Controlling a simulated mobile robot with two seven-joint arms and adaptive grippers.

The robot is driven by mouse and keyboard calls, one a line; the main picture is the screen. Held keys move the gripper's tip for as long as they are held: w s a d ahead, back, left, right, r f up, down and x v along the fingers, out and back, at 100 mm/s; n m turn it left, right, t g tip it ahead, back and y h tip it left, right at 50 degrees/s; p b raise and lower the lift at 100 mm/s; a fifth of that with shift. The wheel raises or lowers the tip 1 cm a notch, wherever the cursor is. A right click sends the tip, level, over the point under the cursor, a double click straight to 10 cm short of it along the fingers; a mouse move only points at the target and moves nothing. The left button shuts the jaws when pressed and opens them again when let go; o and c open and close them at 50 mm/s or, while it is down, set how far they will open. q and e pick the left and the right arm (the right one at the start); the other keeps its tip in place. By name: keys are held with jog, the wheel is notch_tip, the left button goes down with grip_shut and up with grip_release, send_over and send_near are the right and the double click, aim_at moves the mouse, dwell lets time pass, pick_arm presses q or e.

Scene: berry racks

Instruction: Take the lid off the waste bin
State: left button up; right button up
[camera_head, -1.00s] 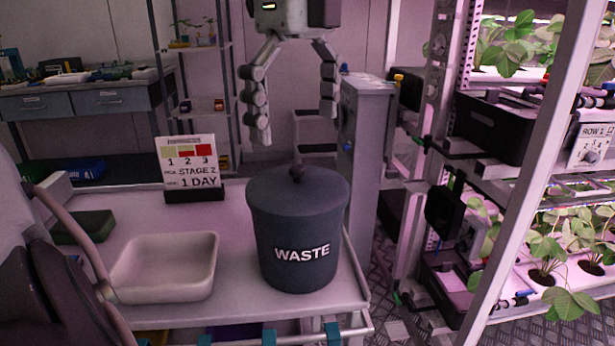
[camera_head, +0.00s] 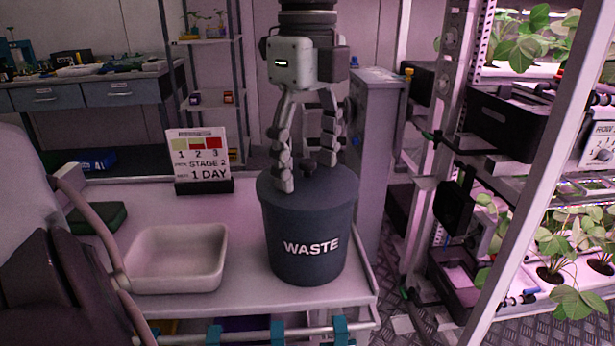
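The dark blue waste bin (camera_head: 304,247), with "WASTE" in white on its front, stands upright on the right part of the white cart top. Its round lid (camera_head: 334,190) sits on the bin, with a small dark knob (camera_head: 308,168) at the centre. My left gripper (camera_head: 307,174) points down from above the bin. Its fingers are spread, one on each side of the knob, with the tips low over the lid. A gap shows between fingers and knob, though I cannot tell whether a tip touches the lid. My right gripper is not in view.
A cream tray (camera_head: 178,258) and a dark green box (camera_head: 97,218) are on the cart left of the bin. A "STAGE 2" sign (camera_head: 200,161) stands behind the tray. A grey cabinet (camera_head: 376,140) is behind the bin, and plant racks stand at the right.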

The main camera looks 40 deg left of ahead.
pick_arm(q)
jog(key=shift+s, duration=0.25)
jog(key=c, duration=1.2)
jog(key=shift+f, duration=0.1)
jog(key=shift+c, duration=0.6)
jog(key=shift+d, duration=0.1)
